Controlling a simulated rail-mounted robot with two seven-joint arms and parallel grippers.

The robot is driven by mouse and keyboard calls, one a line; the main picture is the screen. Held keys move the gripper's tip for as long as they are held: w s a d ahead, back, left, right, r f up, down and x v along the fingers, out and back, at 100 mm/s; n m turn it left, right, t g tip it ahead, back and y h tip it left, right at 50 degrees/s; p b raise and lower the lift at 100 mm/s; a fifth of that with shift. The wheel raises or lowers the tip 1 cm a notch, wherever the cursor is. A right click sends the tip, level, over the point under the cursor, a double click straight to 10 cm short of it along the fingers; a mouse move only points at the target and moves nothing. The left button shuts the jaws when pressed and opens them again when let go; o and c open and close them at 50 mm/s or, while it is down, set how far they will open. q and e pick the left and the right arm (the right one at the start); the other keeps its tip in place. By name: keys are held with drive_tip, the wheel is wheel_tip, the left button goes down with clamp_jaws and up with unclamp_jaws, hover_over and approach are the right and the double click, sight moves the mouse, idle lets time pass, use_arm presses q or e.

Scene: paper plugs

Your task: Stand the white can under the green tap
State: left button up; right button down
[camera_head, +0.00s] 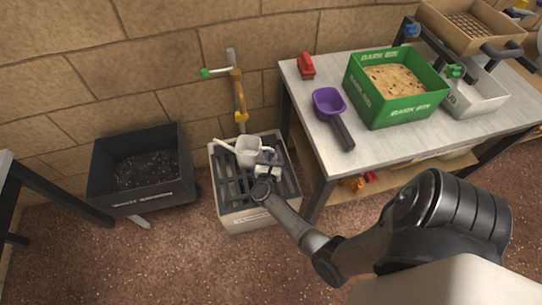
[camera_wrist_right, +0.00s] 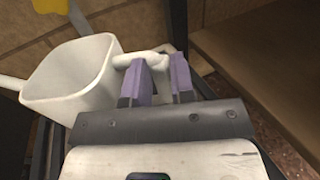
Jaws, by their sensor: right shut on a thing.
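The white can (camera_head: 249,152) is a watering can with a long spout toward the left. It looks upright, over the slatted top of a pale drain box (camera_head: 255,216); I cannot tell if its base touches the slats. The tap with a green handle (camera_head: 206,72) is on the wall, its yellow outlet (camera_head: 241,117) just behind and above the can. My right gripper (camera_head: 267,158) is shut on the can's handle. In the right wrist view, the purple-padded fingers (camera_wrist_right: 162,82) are at the handle (camera_wrist_right: 140,60), beside the can body (camera_wrist_right: 70,78). My left gripper is out of view.
A black soil bin (camera_head: 143,196) stands left of the drain box. A workbench (camera_head: 300,100) on the right holds a purple scoop (camera_head: 328,102), a red tool (camera_head: 306,66), a green bark bin (camera_head: 398,111) and a grey tray (camera_head: 478,100). Its near leg stands close to the drain box.

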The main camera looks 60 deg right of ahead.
drive_tip(key=shift+f, duration=0.15)
drive_tip(key=c, duration=1.1)
unclamp_jaws()
drive_tip(key=shift+o, duration=0.6)
